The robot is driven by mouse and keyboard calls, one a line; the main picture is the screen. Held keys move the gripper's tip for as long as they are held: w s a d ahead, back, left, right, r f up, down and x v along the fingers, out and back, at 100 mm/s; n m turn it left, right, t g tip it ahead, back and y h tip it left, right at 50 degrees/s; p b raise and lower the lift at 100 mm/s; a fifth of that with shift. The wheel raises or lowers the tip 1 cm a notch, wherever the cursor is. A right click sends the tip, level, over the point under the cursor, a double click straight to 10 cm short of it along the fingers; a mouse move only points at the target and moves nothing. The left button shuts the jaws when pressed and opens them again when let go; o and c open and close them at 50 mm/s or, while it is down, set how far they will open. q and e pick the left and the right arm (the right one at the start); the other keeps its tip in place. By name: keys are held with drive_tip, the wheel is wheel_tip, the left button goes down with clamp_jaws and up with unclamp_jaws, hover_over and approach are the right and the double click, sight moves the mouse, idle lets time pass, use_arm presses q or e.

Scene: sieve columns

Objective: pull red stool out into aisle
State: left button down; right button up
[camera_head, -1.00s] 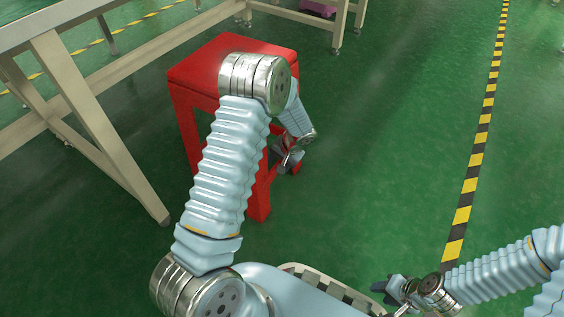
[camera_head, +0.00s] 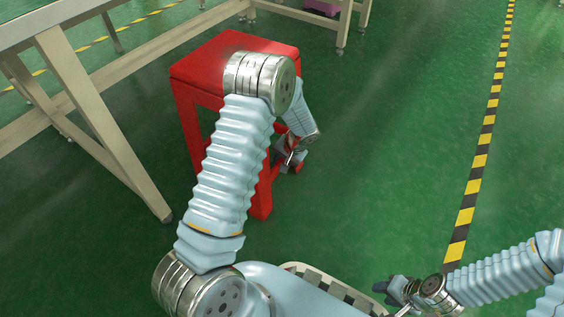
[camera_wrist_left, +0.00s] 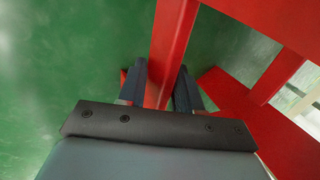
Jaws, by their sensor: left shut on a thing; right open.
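The red stool (camera_head: 205,66) stands upright on the green floor, at the upper left of the head view, beside a table frame. My left arm crosses in front of it and hides part of its seat and legs. My left gripper (camera_head: 290,155) is low at the stool's right side. In the left wrist view, my left gripper (camera_wrist_left: 160,90) is shut on a red leg (camera_wrist_left: 171,45) of the stool, with one dark finger on each side. My right gripper (camera_head: 392,288) is open and empty at the lower right, above the floor, away from the stool.
A table with beige legs (camera_head: 95,120) stands close at the stool's left. Another beige frame (camera_head: 342,25) with casters is behind. Green floor (camera_head: 390,140) is clear to the right, up to a yellow-black floor stripe (camera_head: 474,175).

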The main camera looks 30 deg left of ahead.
use_arm(q)
drive_tip(key=shift+r, duration=0.45)
drive_tip(key=s+d, duration=0.1)
drive_tip(key=d, duration=1.1)
idle(0.5)
drive_tip(key=s+d, duration=0.1)
drive_tip(key=d, duration=1.1)
idle(0.5)
